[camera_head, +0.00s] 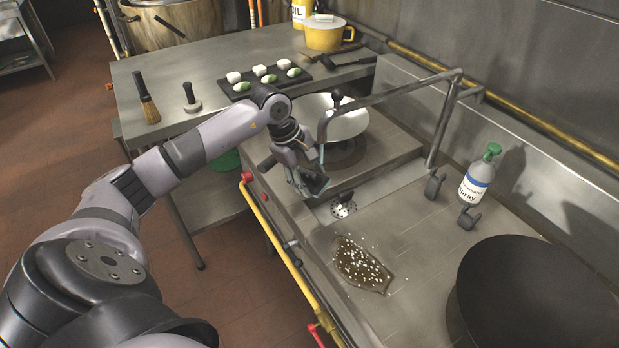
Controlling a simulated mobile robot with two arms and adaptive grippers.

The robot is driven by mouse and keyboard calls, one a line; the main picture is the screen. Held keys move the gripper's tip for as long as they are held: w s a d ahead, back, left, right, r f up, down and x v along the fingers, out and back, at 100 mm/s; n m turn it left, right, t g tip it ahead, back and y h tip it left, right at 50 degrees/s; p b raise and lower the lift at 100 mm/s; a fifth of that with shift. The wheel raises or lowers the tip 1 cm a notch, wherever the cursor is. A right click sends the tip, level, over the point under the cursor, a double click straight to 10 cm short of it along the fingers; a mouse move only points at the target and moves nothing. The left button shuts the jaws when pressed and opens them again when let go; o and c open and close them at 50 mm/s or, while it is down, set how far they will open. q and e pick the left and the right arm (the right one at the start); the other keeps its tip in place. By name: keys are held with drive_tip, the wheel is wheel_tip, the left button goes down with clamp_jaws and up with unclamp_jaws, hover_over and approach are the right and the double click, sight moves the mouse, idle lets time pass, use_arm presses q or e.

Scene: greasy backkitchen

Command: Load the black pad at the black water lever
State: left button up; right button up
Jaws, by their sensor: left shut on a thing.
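My left gripper (306,176) reaches in from the left and is shut on a small dark pad (316,184). It holds the pad above the counter's front edge, near the drain strip and below the end of the bent water pipe (390,92). The fingers partly hide the pad. Two short black levers stand by the pipe's base: one black water lever (433,186) beside the pipe and another (468,218) nearer the spray bottle. The pad is apart from both levers. My right gripper is not in view.
A drain (344,209) lies below the gripper. A brown greasy patch with white bits (362,265) lies on the counter. A large black wok (535,295) fills the lower right. A spray bottle (476,180) stands near the wall.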

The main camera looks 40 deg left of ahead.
use_arm(q)
drive_tip(key=s+d+b, duration=0.1)
drive_tip(key=s+d, duration=0.2)
drive_tip(key=s, duration=0.4)
drive_tip(key=shift+d, duration=0.35)
idle(0.4)
drive_tip(key=shift+s, duration=0.1)
idle(1.1)
drive_tip(key=s+d+r, duration=0.2)
drive_tip(key=s+r, duration=0.2)
drive_tip(key=shift+s, duration=0.2)
drive_tip(key=shift+d, duration=0.1)
idle(0.5)
